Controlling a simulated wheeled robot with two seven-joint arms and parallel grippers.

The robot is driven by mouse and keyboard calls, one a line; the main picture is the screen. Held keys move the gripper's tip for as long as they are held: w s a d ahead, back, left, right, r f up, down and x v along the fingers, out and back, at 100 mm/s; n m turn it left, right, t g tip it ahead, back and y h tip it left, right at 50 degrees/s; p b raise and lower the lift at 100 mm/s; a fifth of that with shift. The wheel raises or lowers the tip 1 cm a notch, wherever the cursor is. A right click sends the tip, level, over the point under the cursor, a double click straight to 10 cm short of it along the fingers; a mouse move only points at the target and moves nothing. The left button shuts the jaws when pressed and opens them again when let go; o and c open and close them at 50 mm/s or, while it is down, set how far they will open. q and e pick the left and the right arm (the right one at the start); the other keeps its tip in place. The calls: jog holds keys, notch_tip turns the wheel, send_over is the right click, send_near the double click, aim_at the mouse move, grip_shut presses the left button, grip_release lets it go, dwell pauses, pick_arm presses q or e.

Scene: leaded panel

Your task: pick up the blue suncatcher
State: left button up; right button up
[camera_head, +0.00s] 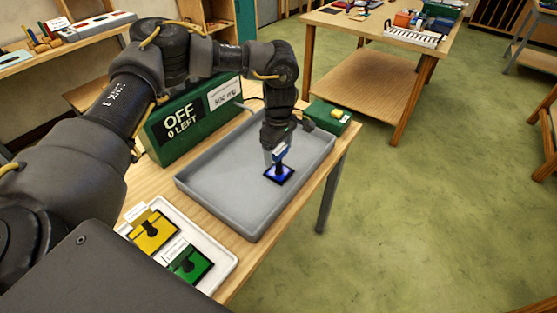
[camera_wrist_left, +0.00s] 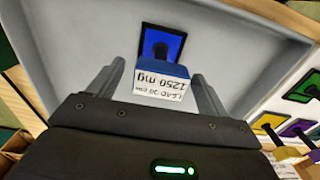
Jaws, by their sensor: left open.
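The blue suncatcher (camera_head: 284,175) is a small dark-framed blue panel lying in the grey tray (camera_head: 215,205). It also shows in the left wrist view (camera_wrist_left: 175,45), with a dark upright stem and a blue-and-white tag (camera_wrist_left: 160,88) reading "LEAD 20 cm 1250 mg". My left gripper (camera_head: 279,155) points down right over the suncatcher. In the left wrist view its two fingers (camera_wrist_left: 156,85) are apart, one on each side of the tag; I cannot tell whether they touch it. My right gripper is not in view.
A green box (camera_head: 190,122) behind the tray reads "OFF 0 LEFT" beside a "500 mg" label. A white tray (camera_head: 222,262) at front left holds a yellow suncatcher (camera_head: 150,232) and a green one (camera_head: 187,268). A small green box (camera_head: 328,115) stands by the tray's far corner.

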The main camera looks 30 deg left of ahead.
pick_arm(q)
jog(key=shift+c, duration=0.5)
jog(key=c, duration=1.4)
jog(key=shift+o, duration=0.2)
